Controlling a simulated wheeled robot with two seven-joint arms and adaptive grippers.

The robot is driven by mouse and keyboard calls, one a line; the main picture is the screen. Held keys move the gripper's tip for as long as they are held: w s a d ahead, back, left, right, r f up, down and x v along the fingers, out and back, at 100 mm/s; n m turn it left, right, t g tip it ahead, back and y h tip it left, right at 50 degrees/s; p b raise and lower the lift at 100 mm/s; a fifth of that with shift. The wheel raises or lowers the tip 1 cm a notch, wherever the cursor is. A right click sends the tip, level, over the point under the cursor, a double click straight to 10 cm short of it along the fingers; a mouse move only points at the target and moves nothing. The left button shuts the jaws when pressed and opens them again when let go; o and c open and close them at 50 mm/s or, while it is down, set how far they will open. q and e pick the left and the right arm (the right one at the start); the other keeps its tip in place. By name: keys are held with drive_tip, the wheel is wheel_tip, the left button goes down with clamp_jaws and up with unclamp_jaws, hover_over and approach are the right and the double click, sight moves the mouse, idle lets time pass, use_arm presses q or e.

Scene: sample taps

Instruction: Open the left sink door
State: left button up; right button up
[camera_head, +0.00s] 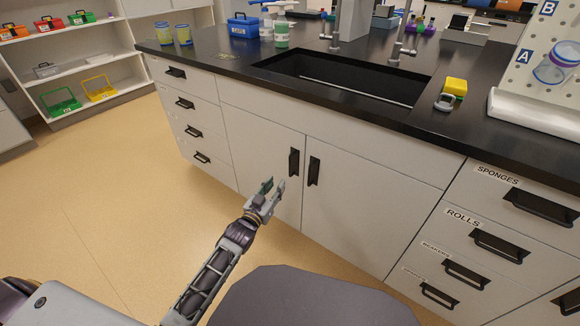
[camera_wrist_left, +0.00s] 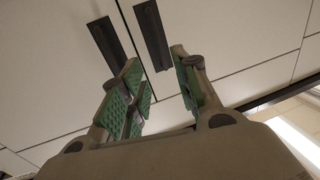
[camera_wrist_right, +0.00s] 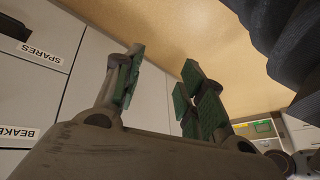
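The left sink door (camera_head: 262,155) is a pale panel under the sink, shut flush with the front. Its black upright handle (camera_head: 293,162) is near its right edge, beside the right door's handle (camera_head: 314,171). My left gripper (camera_head: 272,189) is open and empty, in front of the left door, below and left of its handle. In the left wrist view, which looks upside down, both handles lie beyond the open fingers; the nearer-centre one (camera_wrist_left: 152,35) appears to be the left door's. My right gripper (camera_wrist_right: 158,85) is open and empty in its wrist view, and out of the head view.
A black counter with a sink (camera_head: 340,80) overhangs the doors. Drawers with black handles flank them, labelled ones (camera_head: 500,215) at right. A yellow sponge (camera_head: 456,87) lies by the sink. The floor (camera_head: 120,190) at left is clear.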

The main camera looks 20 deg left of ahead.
sight(290, 174)
use_arm(q)
drive_tip(key=shift+w+d+b, duration=0.3)
drive_tip(key=shift+w+b, duration=0.5)
drive_tip(key=shift+w, duration=1.35)
drive_tip(key=shift+w+d+b, duration=0.35)
drive_tip(key=shift+w+b, duration=0.45)
drive_tip(key=shift+w, duration=1.35)
drive_tip(key=shift+w+d+b, duration=0.3)
drive_tip(key=shift+w+b, duration=0.5)
drive_tip(key=shift+w, duration=1.35)
use_arm(e)
wheel_tip(290, 174, down, 8)
drive_tip(key=a+t+y, duration=0.1)
drive_tip(key=shift+w+a+r+m, duration=0.15)
drive_tip(key=shift+a+r+m, duration=0.05)
drive_tip(key=shift+m, duration=0.1)
drive_tip(key=shift+w, duration=0.1)
use_arm(q)
drive_tip(key=shift+c, duration=0.6)
clamp_jaws()
use_arm(e)
drive_tip(key=shift+r, duration=0.1)
